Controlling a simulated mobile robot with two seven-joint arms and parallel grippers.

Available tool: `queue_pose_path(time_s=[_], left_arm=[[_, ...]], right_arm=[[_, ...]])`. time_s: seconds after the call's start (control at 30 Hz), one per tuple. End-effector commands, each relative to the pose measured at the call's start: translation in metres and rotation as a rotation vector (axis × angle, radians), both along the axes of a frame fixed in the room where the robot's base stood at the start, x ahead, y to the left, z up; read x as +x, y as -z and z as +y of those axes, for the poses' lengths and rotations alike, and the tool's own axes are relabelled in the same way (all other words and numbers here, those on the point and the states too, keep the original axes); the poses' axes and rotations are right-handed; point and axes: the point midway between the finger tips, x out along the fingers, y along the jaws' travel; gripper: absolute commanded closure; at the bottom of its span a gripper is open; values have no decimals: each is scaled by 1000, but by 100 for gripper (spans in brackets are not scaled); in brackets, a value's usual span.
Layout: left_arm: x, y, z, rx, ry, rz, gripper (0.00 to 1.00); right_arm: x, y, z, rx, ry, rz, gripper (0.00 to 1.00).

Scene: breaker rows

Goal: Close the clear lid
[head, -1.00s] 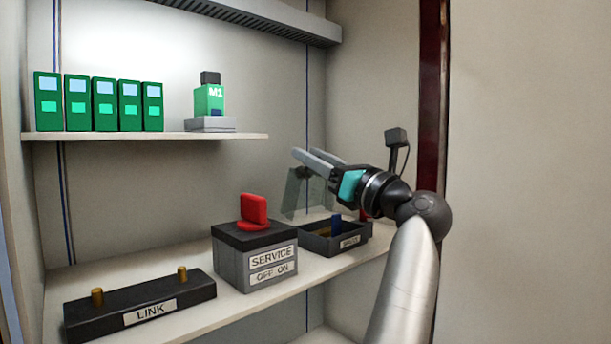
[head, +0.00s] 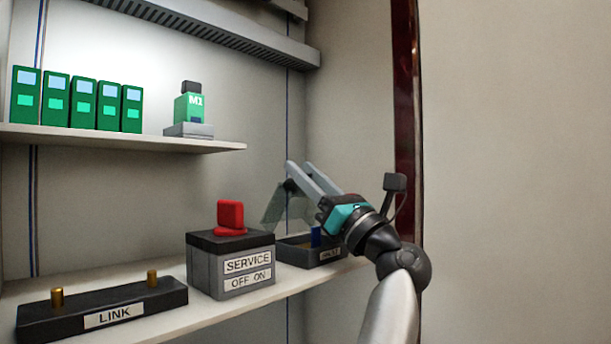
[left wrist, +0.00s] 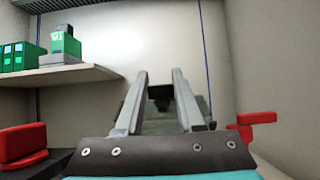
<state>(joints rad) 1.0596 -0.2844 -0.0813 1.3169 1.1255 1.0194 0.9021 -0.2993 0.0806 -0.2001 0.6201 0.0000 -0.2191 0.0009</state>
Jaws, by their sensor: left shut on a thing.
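The clear lid (head: 273,208) is a grey see-through panel, raised and tilted above the dark open-topped box (head: 297,252) on the lower shelf. My left gripper (head: 301,168) is at the lid's upper part, its two fingers shut on a small dark knob. In the left wrist view the dark knob (left wrist: 160,94) lies between the fingers, with the lid (left wrist: 160,126) below it. The fingers hide part of the lid. My right gripper is not in view.
A grey SERVICE switch box (head: 205,268) with a red handle (head: 230,217) stands left of the dark box. A LINK block (head: 60,322) with two brass posts is further left. The upper shelf (head: 200,145) holds green modules. A dark red post (head: 405,120) edges the cabinet.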

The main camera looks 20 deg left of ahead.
Motion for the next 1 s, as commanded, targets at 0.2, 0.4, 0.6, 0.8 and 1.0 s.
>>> queue_pose_path(time_s=[0.2, 0.4, 0.6, 0.8, 1.0], left_arm=[[0, 1, 0, -2, -1, 2, 44], [0, 0, 0, -2, 0, 1, 32], [-1, 2, -2, -2, 1, 1, 32], [-9, 20, -23, -3, 4, 3, 32], [-19, 38, -47, -2, 2, 3, 32]], right_arm=[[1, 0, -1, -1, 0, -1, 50], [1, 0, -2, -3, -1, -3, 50], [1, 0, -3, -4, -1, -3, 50], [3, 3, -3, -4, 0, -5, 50], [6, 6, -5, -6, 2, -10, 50]])
